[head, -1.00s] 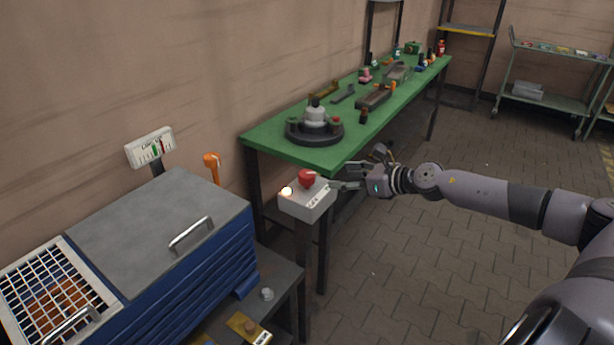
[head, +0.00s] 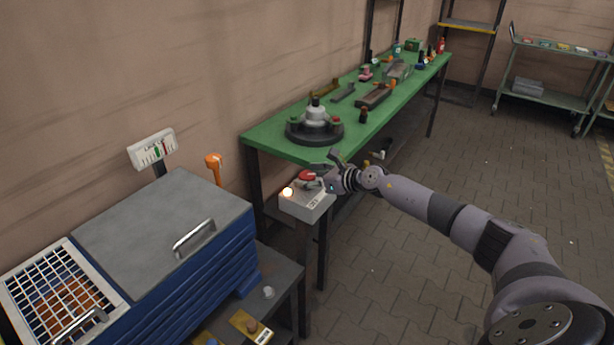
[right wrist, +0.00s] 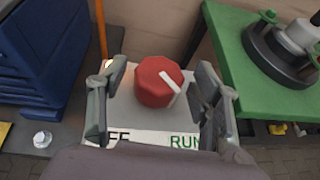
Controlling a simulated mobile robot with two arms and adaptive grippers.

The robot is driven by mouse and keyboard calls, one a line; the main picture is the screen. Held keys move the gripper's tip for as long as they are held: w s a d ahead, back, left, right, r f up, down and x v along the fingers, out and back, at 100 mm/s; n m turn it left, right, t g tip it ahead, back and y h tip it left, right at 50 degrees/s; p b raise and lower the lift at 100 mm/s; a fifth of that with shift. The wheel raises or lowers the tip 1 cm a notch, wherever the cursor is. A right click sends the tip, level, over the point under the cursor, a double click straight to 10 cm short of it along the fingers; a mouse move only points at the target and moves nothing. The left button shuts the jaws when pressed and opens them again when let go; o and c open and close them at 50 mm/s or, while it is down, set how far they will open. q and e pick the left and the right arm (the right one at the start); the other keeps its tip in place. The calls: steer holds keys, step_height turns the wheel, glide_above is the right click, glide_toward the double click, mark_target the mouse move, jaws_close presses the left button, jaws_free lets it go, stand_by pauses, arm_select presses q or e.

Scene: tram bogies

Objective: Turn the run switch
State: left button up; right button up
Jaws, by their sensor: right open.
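The run switch is a red knob (right wrist: 158,82) with a white pointer bar, on top of a pale grey box (head: 303,203) on a post. In the right wrist view the pointer slants down to the right, toward the green RUN lettering; another label at left is partly hidden. My right gripper (right wrist: 158,88) is open, with one finger on each side of the knob and gaps left between them. In the head view my right gripper (head: 316,178) partly covers the red knob (head: 306,175). My left gripper is not in view.
A glowing white lamp (head: 287,192) sits on the box's left corner. A green workbench (head: 270,139) with parts stands right behind the box. A blue cabinet (head: 215,250) with a grey lid is at left. The paved floor at right is open.

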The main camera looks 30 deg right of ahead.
steer(key=shift+w+a+f, duration=0.2)
steer(key=shift+w+f, duration=0.05)
steer(key=shift+w, duration=0.3)
steer(key=shift+c, duration=0.5)
steer(key=c, duration=1.1)
